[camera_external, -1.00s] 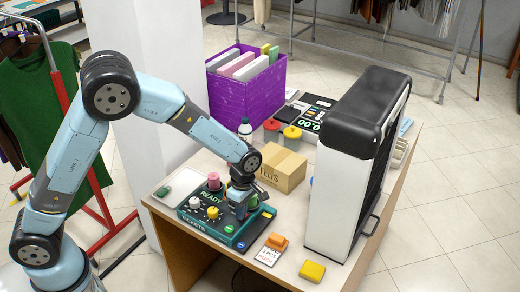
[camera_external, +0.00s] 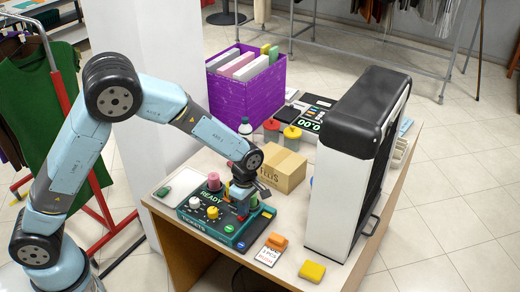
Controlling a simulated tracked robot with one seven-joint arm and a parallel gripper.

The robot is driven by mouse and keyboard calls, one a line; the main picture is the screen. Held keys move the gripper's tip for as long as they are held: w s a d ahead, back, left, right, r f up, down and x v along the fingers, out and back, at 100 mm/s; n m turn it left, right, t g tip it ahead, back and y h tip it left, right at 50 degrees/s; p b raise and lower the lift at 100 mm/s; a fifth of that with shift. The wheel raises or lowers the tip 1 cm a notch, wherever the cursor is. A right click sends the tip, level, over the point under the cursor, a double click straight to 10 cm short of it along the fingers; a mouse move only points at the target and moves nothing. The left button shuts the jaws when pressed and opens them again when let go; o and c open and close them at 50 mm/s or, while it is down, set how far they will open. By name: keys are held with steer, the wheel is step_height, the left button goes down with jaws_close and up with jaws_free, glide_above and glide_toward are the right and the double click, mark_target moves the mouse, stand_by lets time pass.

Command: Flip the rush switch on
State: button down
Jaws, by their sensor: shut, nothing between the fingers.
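The teal control box (camera_external: 190,224), marked TICKETS with a READY display (camera_external: 211,198), sits at the table's front left. It carries a pink knob (camera_external: 214,181), a white knob (camera_external: 195,201), a yellow knob (camera_external: 212,212), a green button (camera_external: 229,229) and a blue button (camera_external: 241,246). A small red part (camera_external: 240,218) shows just below my gripper (camera_external: 243,208); I cannot tell for sure whether it is the rush switch or which way it is set. My gripper is shut and empty, pointing down over the box's right part. Whether it touches anything is unclear.
A cardboard box (camera_external: 283,171) stands behind the gripper. A tall black-and-white machine (camera_external: 331,190) stands to the right. A card (camera_external: 270,250), an orange item (camera_external: 277,241) and a yellow block (camera_external: 312,271) lie near the front edge. A purple bin (camera_external: 240,98) stands at the back.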

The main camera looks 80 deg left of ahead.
steer(key=shift+r, duration=0.15)
step_height(320, 180, up, 14)
steer(key=w+a, duration=0.1)
steer(key=shift+w+f, duration=0.15)
steer(key=shift+f, duration=0.1)
stand_by(0.3)
steer(key=shift+a, duration=0.1)
steer(key=shift+s+d, duration=0.4)
steer(key=shift+s, duration=0.2)
steer(key=f, duration=0.9)
steer(key=s+d+f, duration=0.1)
steer(key=f, duration=0.3)
steer(key=shift+s+d+f, duration=0.1)
steer(key=shift+f, duration=0.3)
